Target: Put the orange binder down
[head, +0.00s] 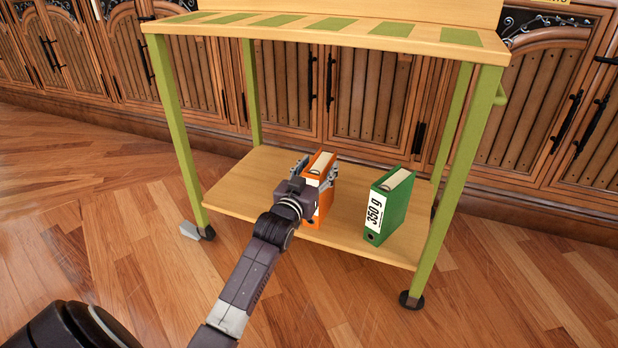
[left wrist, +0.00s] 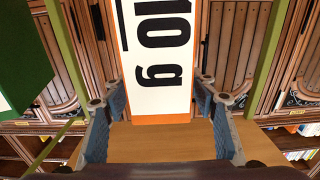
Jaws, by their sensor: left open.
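The orange binder (head: 325,203) stands upright on the lower shelf (head: 248,187) of the wooden cart, left of the green binder. My left gripper (head: 315,172) is at the binder, one finger on each side of it. In the left wrist view the binder's white label with "10 g" (left wrist: 158,60) lies between the open fingers (left wrist: 160,95), with gaps visible on both sides. The gripper and wrist hide part of the binder's front in the head view. My right gripper is not in view.
A green binder (head: 394,205) labelled "350 g" stands to the right on the same shelf. The cart's upper shelf (head: 330,32) with green squares overhangs, held by green posts (head: 468,165). Wooden cabinets (head: 290,85) stand behind. The shelf's left part is clear.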

